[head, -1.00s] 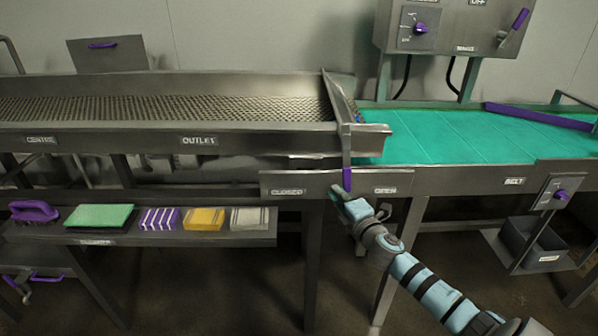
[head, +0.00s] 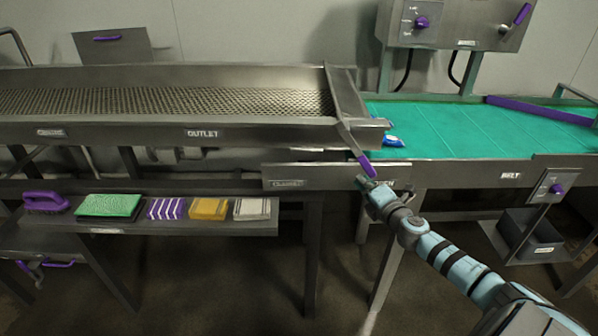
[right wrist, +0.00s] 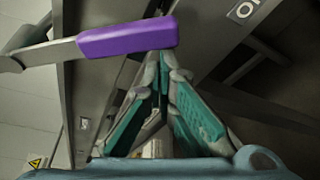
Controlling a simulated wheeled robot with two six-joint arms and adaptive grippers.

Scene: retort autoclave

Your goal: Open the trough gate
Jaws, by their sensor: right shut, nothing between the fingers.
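The trough gate (head: 346,97) is a grey metal plate across the right end of the trough (head: 150,134). Its lever slants down to the right and ends in a purple handle (head: 367,165), close to the OPEN label, which my gripper partly covers. My right gripper (head: 364,182) is at the lower end of the handle. In the right wrist view the purple handle (right wrist: 127,38) lies just beyond the fingertips of my right gripper (right wrist: 166,58). The fingers are shut with nothing between them; I cannot tell if they touch the handle. My left gripper is not in view.
A green belt (head: 450,125) lies right of the gate, with a blue-and-white packet (head: 393,141) on it. A control box (head: 455,22) stands behind the belt. A shelf (head: 150,229) with a brush (head: 45,202) and several pads is at the lower left.

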